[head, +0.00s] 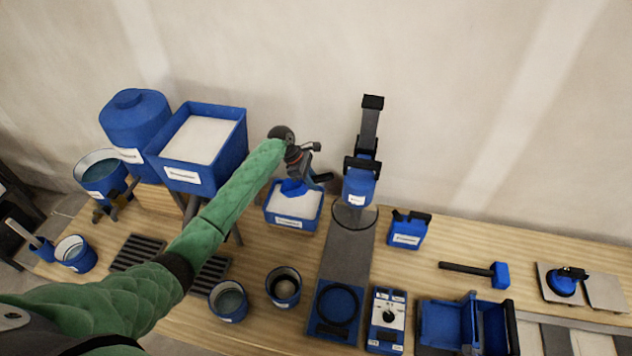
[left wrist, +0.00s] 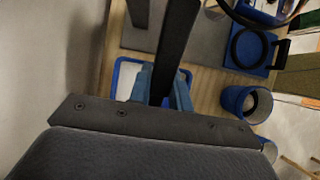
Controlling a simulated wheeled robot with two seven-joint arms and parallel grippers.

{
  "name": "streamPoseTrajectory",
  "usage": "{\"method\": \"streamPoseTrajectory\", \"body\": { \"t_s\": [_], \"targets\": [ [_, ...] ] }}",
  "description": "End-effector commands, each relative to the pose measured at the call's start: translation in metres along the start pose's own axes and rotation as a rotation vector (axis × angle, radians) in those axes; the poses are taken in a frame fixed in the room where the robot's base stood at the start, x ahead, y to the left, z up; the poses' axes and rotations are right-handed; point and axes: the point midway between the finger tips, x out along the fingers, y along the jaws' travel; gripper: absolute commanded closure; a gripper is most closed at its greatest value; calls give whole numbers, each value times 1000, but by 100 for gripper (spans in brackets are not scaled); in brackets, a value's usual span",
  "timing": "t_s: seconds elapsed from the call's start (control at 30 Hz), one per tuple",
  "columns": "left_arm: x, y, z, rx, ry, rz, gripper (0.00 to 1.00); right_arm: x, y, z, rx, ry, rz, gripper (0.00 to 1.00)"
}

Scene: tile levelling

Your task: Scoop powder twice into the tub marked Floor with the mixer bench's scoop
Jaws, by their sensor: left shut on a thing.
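My left gripper (head: 303,172) is over the small blue bin of white powder (head: 295,204), whose label is too small to read. It is shut on the dark handle of the blue scoop (head: 291,187). The scoop's head is low at the powder; I cannot tell how deep it sits or whether it is loaded. In the left wrist view the black handle (left wrist: 178,45) stands between the fingers, with the powder bin (left wrist: 124,80) behind. Two open tubs (head: 228,301) (head: 283,287) stand at the bench front; I cannot read which is marked Floor. My right gripper is out of view.
A mixer stand (head: 368,135) holding a blue vessel (head: 358,188) rises right of the bin. A large powder hopper (head: 206,178) and a blue barrel (head: 135,125) stand left. A blue canister (head: 407,230), a mallet (head: 475,271) and a control box (head: 386,320) lie further right.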

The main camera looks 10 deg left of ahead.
Motion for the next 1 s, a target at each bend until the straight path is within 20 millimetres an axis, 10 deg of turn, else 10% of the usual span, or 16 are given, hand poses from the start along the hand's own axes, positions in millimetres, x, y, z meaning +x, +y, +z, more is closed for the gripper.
{"method": "streamPoseTrajectory", "body": {
  "t_s": [1.0],
  "targets": [
    [49, 0, -36, 1, -61, 1, 100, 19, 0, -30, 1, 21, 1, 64]
  ]
}}
